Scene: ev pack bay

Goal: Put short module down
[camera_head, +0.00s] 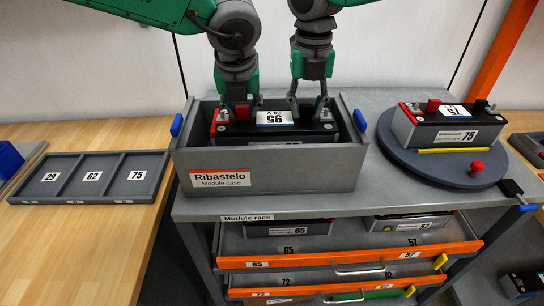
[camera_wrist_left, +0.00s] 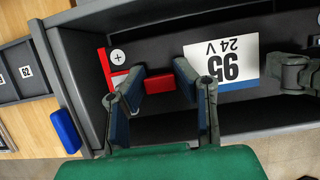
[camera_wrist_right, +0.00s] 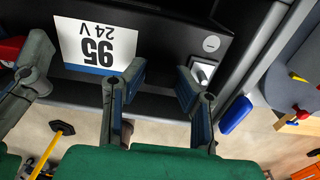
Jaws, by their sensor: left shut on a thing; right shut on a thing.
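A module marked 75 (camera_head: 446,128) sits on a round grey turntable (camera_head: 396,155) at the right. A three-slot tray (camera_head: 92,177) marked 29, 62, 75 lies on the left wooden bench. Below, an orange-edged rack drawer (camera_head: 350,256) holds modules 65 and 57.

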